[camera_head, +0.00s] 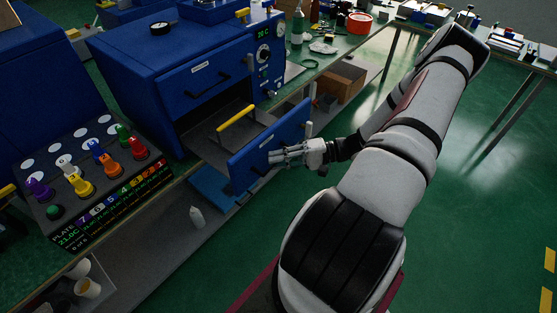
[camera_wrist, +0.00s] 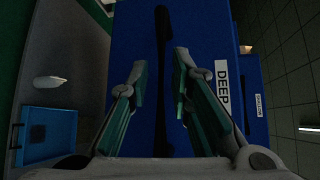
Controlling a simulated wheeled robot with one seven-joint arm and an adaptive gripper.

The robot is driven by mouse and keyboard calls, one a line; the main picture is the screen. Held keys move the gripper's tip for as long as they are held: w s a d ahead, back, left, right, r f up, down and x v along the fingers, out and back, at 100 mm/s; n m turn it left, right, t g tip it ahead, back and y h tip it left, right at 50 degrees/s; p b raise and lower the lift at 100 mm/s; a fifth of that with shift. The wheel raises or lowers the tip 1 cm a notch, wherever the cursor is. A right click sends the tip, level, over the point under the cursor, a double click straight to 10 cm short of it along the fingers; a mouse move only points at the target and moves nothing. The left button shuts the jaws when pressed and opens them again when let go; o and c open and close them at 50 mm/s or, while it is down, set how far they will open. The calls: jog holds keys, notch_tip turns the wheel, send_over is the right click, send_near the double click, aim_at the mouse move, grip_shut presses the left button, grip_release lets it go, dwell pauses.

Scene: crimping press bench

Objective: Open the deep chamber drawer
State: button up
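The deep chamber drawer (camera_head: 270,146) stands out from the blue press cabinet (camera_head: 125,62), with its grey inside partly showing. Its blue front fills the middle of the wrist view (camera_wrist: 210,25) and carries a white label reading DEEP (camera_wrist: 223,83). A black bar handle (camera_wrist: 162,30) runs upright in the wrist view. My gripper (camera_wrist: 162,60) is at this front, its two teal-padded fingers apart on either side of the handle line. I cannot tell whether either finger touches the handle. In the head view my gripper (camera_head: 278,156) is at the outer face of the drawer front.
A closed upper drawer (camera_head: 200,78) with a black handle sits above. A yellow bar (camera_head: 236,118) shows over the open drawer. A blue tray (camera_head: 212,186) and a white bottle (camera_head: 197,216) lie below. A panel with coloured knobs (camera_head: 95,175) stands left.

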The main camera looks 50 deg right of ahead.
jog(key=v, duration=1.2)
jog(key=shift+r, duration=0.15)
dwell(0.4)
jog(key=w+a+r+n+g+h, duration=0.35)
jog(key=a+r+g, duration=0.25)
jog(key=a+r, duration=0.3)
jog(key=w+a+r+n+g+h, duration=0.3)
jog(key=w+a+r+g, duration=0.25)
jog(key=r, duration=0.55)
jog(key=s+a+r+n+t+h, duration=0.1)
jog(key=s+a+r+t+h, duration=0.1)
jog(key=a+r, duration=0.5)
jog(key=s+a+r+n+t+h, duration=0.2)
jog(key=s+a+r+t+h, duration=0.1)
jog(key=s+a+r, duration=0.4)
jog(key=a+t, duration=0.1)
jog(key=a, duration=0.2)
jog(key=shift+a+h, duration=0.25)
jog(key=shift+h, duration=0.1)
